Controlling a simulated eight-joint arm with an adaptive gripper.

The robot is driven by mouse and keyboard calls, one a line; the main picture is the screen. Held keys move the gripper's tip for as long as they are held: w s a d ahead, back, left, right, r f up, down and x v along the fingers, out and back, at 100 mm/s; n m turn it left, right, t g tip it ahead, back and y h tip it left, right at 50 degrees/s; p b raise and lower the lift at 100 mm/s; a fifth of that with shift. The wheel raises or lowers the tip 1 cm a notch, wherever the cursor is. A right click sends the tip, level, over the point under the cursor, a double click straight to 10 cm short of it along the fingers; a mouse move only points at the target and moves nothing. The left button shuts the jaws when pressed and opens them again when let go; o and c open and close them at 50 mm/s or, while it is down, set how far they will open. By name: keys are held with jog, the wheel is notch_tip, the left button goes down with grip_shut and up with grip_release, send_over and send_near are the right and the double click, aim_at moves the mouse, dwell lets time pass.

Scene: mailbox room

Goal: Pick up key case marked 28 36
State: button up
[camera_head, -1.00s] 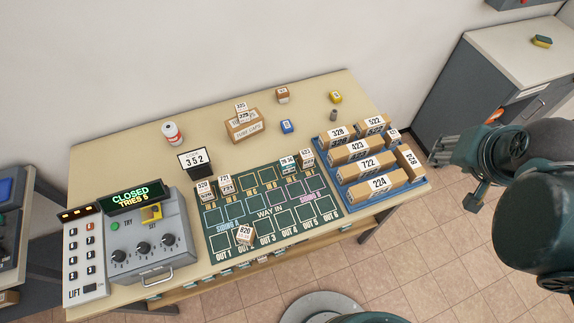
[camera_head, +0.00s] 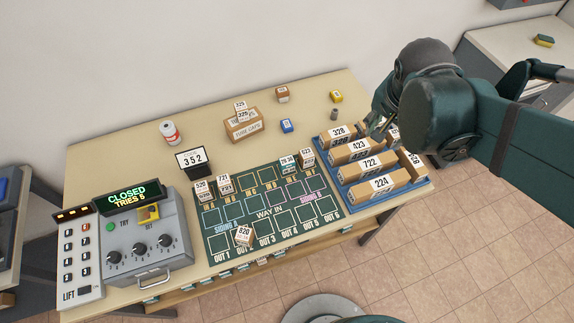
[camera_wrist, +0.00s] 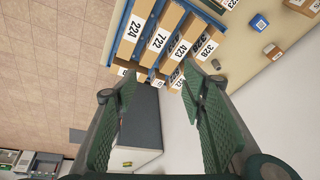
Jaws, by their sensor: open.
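The key case marked 28 36 (camera_head: 288,165) is a small case with a white label. It stands upright at the back right of the dark green track board (camera_head: 222,250), beside a box marked 622 (camera_head: 306,158). My gripper (camera_head: 376,130) is above the back of the blue tray, to the right of the key case and apart from it. In the wrist view my gripper (camera_wrist: 172,85) has its two green fingers spread, with nothing between them. I cannot make out the key case in the wrist view.
A blue tray (camera_head: 388,201) holds several long boxes marked with numbers, close to my gripper. Other small boxes stand on the board, including one marked 820 (camera_head: 243,235). A blue case (camera_head: 287,126) and a yellow case (camera_head: 336,97) lie behind. A control box (camera_head: 145,240) is at left.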

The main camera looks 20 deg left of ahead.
jog(key=a+f+m+g+h+b, duration=0.1)
jog(key=a+f, duration=0.4)
jog(key=a, duration=0.2)
jog(key=a+f+m+b, duration=0.1)
jog(key=a+f, duration=0.3)
jog(key=a, duration=0.4)
jog(key=m+h+b, duration=0.1)
jog(key=m+h, duration=0.1)
jog(key=m, duration=0.1)
send_over(286, 161)
jog(key=s+a, duration=0.1)
notch_tip(286, 161, down, 10)
jog(key=shift+s+f, duration=0.1)
jog(key=shift+s+a+f, duration=0.3)
jog(key=shift+a+f, duration=0.05)
jog(key=shift+f, duration=0.05)
jog(key=shift+x, duration=1.3)
jog(key=shift+f, duration=0.1)
jog(key=shift+b+x, duration=0.45)
jog(key=shift+x, duration=2.05)
jog(key=shift+w+a, duration=0.1)
jog(key=shift+w, duration=0.05)
